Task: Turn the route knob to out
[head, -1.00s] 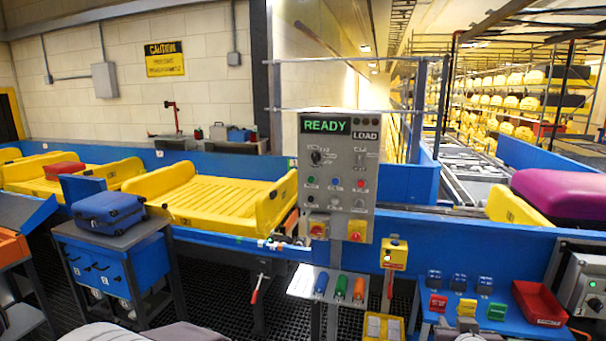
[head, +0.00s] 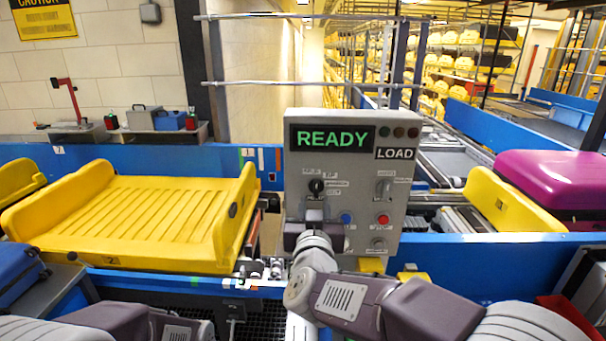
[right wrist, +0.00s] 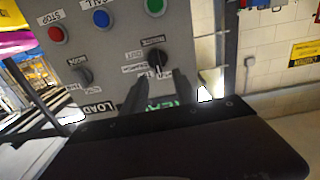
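The black rotary knob (head: 316,186) is on the left side of the grey control panel (head: 297,160), under the green READY display. Small labels surround it; the head view is too coarse to read its pointer. My right gripper (head: 314,206) is just below and in front of it. In the right wrist view the panel is upside down. The knob (right wrist: 157,57) lies just beyond the spread, empty fingertips of my right gripper (right wrist: 160,76), with an OUT label beside it. Contact cannot be told. My left gripper is out of view; part of its arm shows at lower left.
A second selector knob (head: 384,186) sits right of the first. A blue button (head: 347,218) and a red button (head: 383,220) are below. A yellow tray (head: 150,215) stands on the conveyor at left; a magenta suitcase (head: 545,178) lies at right.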

